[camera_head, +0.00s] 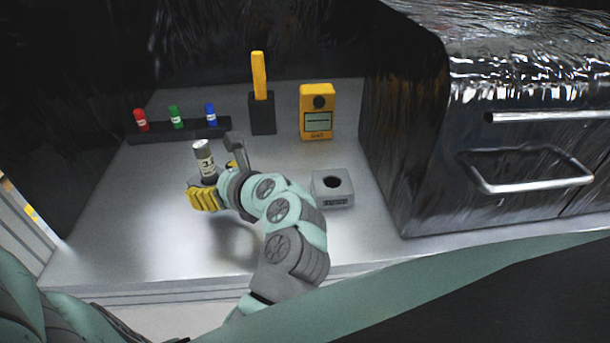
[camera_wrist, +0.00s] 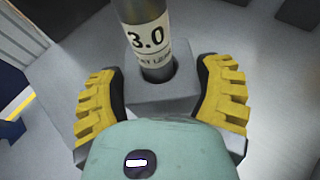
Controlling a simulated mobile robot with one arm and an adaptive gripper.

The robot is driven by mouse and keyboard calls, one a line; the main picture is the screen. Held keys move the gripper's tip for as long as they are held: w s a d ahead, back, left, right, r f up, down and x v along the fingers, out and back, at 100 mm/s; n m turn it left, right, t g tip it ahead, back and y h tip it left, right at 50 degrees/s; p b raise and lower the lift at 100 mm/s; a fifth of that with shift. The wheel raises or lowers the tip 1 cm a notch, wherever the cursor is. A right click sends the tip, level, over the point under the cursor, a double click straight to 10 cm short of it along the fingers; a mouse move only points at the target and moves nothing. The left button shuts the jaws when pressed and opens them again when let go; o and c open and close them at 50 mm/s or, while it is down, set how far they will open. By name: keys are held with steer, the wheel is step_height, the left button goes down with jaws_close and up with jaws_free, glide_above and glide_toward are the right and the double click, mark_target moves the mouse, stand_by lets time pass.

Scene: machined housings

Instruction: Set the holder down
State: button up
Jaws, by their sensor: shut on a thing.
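My gripper (camera_head: 215,183) is shut on a grey block-shaped holder (camera_wrist: 158,102), one yellow ribbed finger on each side of it. A grey cylinder (camera_wrist: 146,38) with a pale label reading "3.0" stands in the holder's round hole. This cylinder also shows upright in the head view (camera_head: 204,160), over the left part of the table (camera_head: 130,220). My fingers hide most of the holder in the head view. A dark shadow lies on the table below my gripper. I cannot tell whether the holder's underside touches the table.
A grey block with an empty round hole (camera_head: 335,198) stands right of my gripper. Behind are a dark rack (camera_head: 190,130) with red, green and blue vials, a black stand (camera_head: 262,116) with a yellow bar, and a yellow meter (camera_head: 317,100). A shiny metal machine (camera_head: 425,150) bounds the right.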

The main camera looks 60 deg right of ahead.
steer(key=shift+w+d+f, duration=0.1)
steer(key=shift+w+d, duration=0.1)
steer(key=shift+w, duration=0.35)
steer(key=shift+w+d+f, duration=0.1)
steer(key=shift+w+d, duration=0.1)
steer(key=shift+w, duration=0.35)
steer(key=shift+f, duration=1.6)
steer(key=shift+f, duration=0.1)
steer(key=o, duration=1.2)
steer(key=shift+s, duration=0.1)
steer(key=shift+s+d+r, duration=0.1)
steer(key=shift+s+r, duration=0.1)
steer(key=shift+s, duration=0.1)
steer(key=v, duration=1)
steer(key=shift+s+b, duration=0.15)
steer(key=shift+b, duration=0.2)
steer(key=shift+s+r, duration=0.2)
steer(key=shift+s, duration=0.3)
